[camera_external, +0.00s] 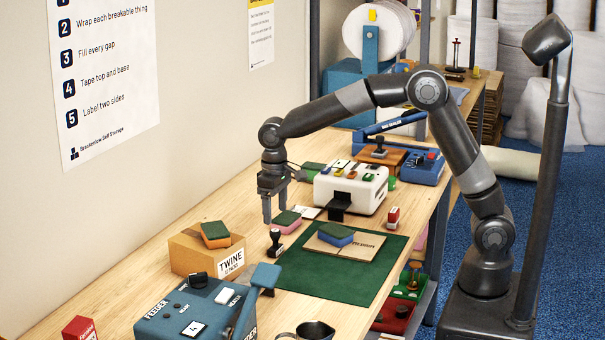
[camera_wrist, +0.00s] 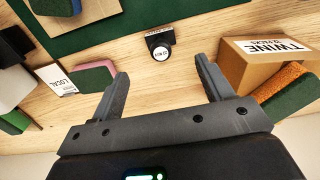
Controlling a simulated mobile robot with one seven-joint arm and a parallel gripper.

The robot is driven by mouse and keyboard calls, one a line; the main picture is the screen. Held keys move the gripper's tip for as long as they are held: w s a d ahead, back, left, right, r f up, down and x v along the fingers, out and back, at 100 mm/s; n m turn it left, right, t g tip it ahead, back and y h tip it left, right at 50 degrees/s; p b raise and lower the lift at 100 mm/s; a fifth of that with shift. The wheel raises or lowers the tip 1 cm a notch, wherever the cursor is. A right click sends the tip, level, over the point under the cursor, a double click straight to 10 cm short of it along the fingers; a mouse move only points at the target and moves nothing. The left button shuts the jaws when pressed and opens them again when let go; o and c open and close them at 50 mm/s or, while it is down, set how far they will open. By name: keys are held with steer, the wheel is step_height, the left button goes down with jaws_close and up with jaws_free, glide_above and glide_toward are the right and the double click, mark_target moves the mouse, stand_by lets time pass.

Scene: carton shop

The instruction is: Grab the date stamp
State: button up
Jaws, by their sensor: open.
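A small black stamp (camera_external: 275,242) with a knob handle stands upright on the bench by the left edge of the green mat (camera_external: 330,280). In the wrist view the stamp (camera_wrist: 159,43) shows a round white label whose print is too small to read. My gripper (camera_external: 275,213) is open and empty, pointing down just above and behind this stamp. In the wrist view the stamp lies just ahead of the gap between the fingertips (camera_wrist: 162,70), apart from both. A red-and-white stamp (camera_external: 392,217) stands right of the mat, and another dark-handled stamp (camera_external: 379,148) stands farther back.
A twine carton (camera_external: 205,255) with an orange-green sponge (camera_external: 215,235) on it stands left of the stamp. A pink-green sponge (camera_external: 287,221) lies close to my fingers. A blue feeder (camera_external: 195,315) is in front, and a white machine (camera_external: 350,187) is behind.

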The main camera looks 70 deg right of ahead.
mark_target(275, 241)
step_height(275, 241, down, 11)
steer(key=shift+r, duration=0.1)
stand_by(0.5)
steer(key=shift+c, duration=0.4)
steer(key=c, duration=1)
